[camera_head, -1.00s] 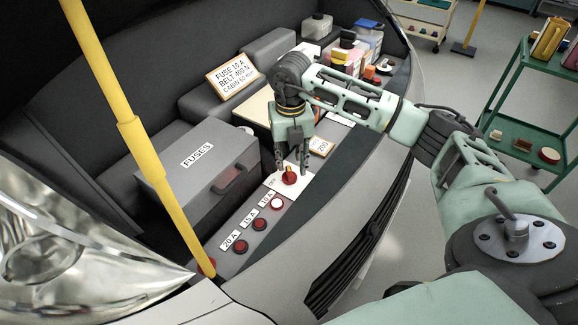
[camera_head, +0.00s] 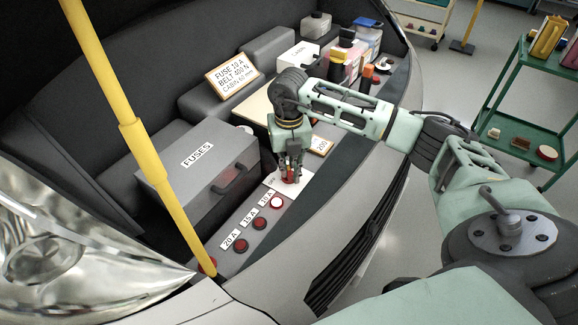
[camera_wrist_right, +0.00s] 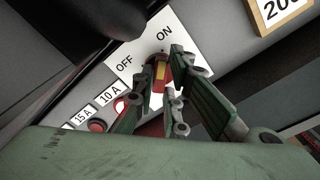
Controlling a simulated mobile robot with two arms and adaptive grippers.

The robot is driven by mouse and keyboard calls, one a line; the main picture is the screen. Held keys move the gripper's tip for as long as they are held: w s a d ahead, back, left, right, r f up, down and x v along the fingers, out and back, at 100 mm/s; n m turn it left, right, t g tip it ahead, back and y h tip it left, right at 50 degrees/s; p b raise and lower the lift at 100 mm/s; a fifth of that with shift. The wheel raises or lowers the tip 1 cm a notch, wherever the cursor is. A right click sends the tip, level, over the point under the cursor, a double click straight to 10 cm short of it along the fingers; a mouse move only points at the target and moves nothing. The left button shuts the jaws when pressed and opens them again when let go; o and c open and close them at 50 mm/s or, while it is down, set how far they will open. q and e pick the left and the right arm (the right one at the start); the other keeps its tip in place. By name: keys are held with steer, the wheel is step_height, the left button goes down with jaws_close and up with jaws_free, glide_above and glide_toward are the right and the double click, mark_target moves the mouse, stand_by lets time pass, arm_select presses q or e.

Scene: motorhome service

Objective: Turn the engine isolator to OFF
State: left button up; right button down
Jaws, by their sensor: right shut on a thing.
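The engine isolator is a red rotary knob (camera_wrist_right: 158,76) with a yellow mark, on a white plate (camera_wrist_right: 141,53) lettered OFF and ON. In the right wrist view the yellow mark lies roughly along the knob's length; the ON lettering is at its upper right and OFF at its upper left. My right gripper (camera_head: 289,180) is down at the plate, its fingers shut around the knob. The fingers (camera_wrist_right: 166,85) hide parts of the knob in the right wrist view. My left gripper is in neither view.
A grey FUSES box (camera_head: 198,168) stands left of the plate. A yellow pole (camera_head: 150,170) stands at the left. A sign with fuse and belt values (camera_head: 232,76) stands behind.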

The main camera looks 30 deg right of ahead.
stand_by(0.3)
steer(key=n+b, duration=0.3)
steer(key=n, duration=0.1)
steer(key=shift+f, duration=0.1)
steer(key=n+b, duration=0.3)
steer(key=n, duration=0.3)
steer(key=shift+n, duration=0.3)
steer(key=n+b, duration=0.2)
steer(key=n, duration=0.2)
steer(key=shift+n+b, duration=0.65)
steer(key=shift+n, duration=1.05)
steer(key=shift+r, duration=0.2)
steer(key=c, duration=1.8)
jaws_free()
